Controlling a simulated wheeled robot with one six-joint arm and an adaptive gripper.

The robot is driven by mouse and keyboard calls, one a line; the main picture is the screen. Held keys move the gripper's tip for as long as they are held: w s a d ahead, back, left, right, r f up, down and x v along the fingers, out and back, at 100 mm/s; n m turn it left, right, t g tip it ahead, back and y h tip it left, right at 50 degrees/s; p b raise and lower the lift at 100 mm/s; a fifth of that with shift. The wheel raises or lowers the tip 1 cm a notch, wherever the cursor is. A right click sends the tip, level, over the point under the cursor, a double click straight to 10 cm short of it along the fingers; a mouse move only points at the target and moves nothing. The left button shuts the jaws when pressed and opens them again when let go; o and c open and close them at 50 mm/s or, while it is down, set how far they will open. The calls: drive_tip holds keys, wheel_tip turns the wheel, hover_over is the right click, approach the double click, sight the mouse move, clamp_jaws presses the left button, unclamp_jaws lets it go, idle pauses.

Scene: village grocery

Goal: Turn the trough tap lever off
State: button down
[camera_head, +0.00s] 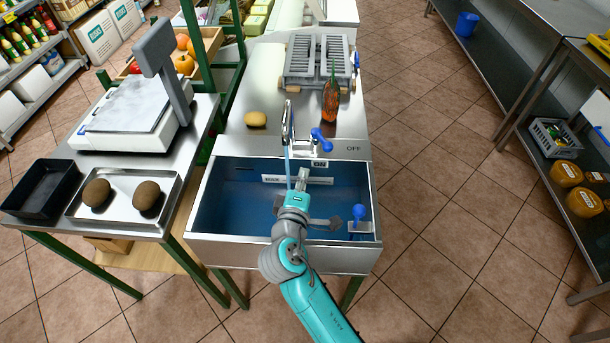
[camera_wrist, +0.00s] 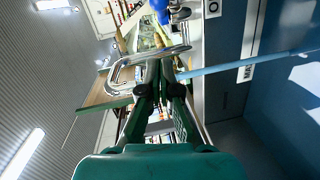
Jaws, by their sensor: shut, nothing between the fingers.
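The tap's blue lever (camera_head: 322,139) sits right of the grey spout (camera_head: 287,122) on the trough's back deck. The lever slants toward the ON label (camera_head: 320,163); the OFF label (camera_head: 353,148) is to its right. A water stream (camera_head: 288,165) falls from the spout into the blue trough (camera_head: 225,205). My gripper (camera_head: 303,175) is shut and empty over the trough, in front of and below the lever, apart from it. In the wrist view, the shut fingers (camera_wrist: 164,72) are near the spout (camera_wrist: 135,62), contact unclear. The blue lever (camera_wrist: 160,10) is at the top edge.
A second blue knob (camera_head: 358,212) stands on the trough's front right. An orange-red bottle (camera_head: 330,100) and grey rack (camera_head: 316,62) stand behind the tap. A yellow-brown object (camera_head: 256,119) lies left. A scale (camera_head: 130,115) stands further left. The floor to the right is clear.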

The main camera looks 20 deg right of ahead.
sight(330, 149)
drive_tip(key=shift+w+d+f, duration=0.3)
drive_tip(key=shift+w+d, duration=0.8)
drive_tip(key=shift+w, duration=0.2)
drive_tip(key=shift+w+d+f, duration=0.25)
drive_tip(key=shift+w+d, duration=0.8)
drive_tip(key=shift+w, duration=0.2)
drive_tip(key=shift+w+d+f, duration=0.3)
drive_tip(key=shift+w+d, duration=0.8)
drive_tip(key=shift+w, duration=0.2)
drive_tip(key=shift+s+d, duration=0.1)
drive_tip(key=shift+d, duration=1.3)
drive_tip(key=w+d, duration=0.2)
drive_tip(key=d, duration=0.4)
drive_tip(key=shift+w, duration=0.1)
